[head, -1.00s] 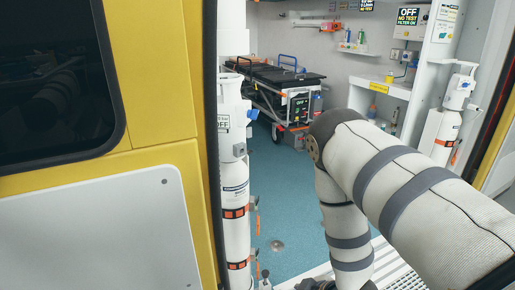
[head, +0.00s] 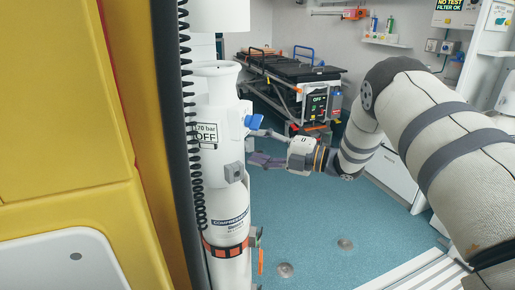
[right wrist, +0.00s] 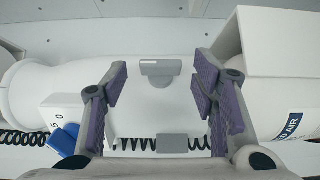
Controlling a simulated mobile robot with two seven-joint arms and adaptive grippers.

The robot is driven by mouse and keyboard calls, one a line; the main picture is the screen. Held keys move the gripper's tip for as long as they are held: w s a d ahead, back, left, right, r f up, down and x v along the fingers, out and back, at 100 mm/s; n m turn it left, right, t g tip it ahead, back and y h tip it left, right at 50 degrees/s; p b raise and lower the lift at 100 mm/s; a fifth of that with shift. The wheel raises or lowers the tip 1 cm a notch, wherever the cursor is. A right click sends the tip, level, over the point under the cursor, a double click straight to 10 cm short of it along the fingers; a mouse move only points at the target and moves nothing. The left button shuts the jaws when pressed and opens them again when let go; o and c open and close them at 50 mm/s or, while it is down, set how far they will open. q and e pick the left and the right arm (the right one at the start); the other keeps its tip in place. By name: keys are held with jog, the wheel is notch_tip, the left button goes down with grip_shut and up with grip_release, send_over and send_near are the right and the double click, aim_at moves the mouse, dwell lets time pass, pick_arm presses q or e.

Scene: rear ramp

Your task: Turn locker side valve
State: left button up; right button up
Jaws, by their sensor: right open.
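A white compressed-air cylinder (head: 225,205) stands upright by the door edge, with a label (head: 205,135) reading "OFF". A blue valve knob (head: 255,121) sticks out of the right side of its top housing. My right gripper (head: 257,146) is open beside the cylinder, its purple-padded fingers pointing left, just below the knob. My left gripper is not in view.
A black coiled hose (head: 188,130) hangs along the cylinder's left side. The yellow body panel (head: 60,110) fills the left. A stretcher (head: 290,70) stands at the back. The blue-green floor (head: 310,220) between is clear.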

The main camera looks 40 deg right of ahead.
jog(key=shift+w+a, duration=0.1)
jog(key=shift+w, duration=0.15)
jog(key=c, duration=1.2)
jog(key=shift+o, duration=0.2)
jog(key=shift+f, duration=0.3)
jog(key=shift+f+n+t+y+b, duration=0.6)
jog(key=shift+n+t+y+b, duration=0.3)
jog(key=shift+b, duration=0.35)
jog(key=shift+r+n+t+b, duration=0.15)
jog(key=shift+n+t+b, duration=0.15)
jog(key=shift+n+t, duration=0.1)
jog(key=shift+r+y, duration=0.25)
jog(key=shift+y, duration=0.05)
jog(key=shift+r, duration=0.15)
jog(key=o, duration=1.2)
jog(key=shift+c, duration=0.2)
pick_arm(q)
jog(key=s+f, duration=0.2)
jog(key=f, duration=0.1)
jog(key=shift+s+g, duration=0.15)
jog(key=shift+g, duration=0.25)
